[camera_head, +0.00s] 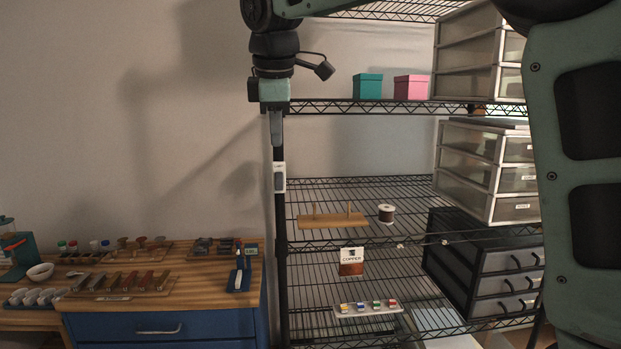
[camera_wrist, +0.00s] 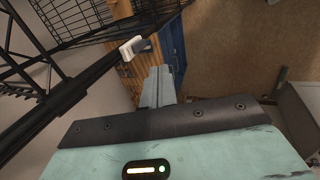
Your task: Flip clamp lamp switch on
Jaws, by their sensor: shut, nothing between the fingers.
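A small white and grey switch box (camera_head: 279,177) is fixed on the black front-left post of the wire shelf. It also shows in the wrist view (camera_wrist: 132,47), up and left of my fingertips. Whether its rocker is on or off is too small to tell. My gripper (camera_head: 276,140) points down in front of the post, a little above the switch box in the head view. In the wrist view its grey fingers (camera_wrist: 157,82) are together and hold nothing. They look apart from the switch. The lamp itself cannot be made out.
The wire shelf (camera_head: 365,190) holds teal and pink boxes (camera_head: 367,86), a wooden peg stand (camera_head: 332,220), a spool (camera_head: 386,213) and drawer units (camera_head: 487,160). A blue cabinet with a wooden top (camera_head: 250,285) stands to the left. The wall left of the post is clear.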

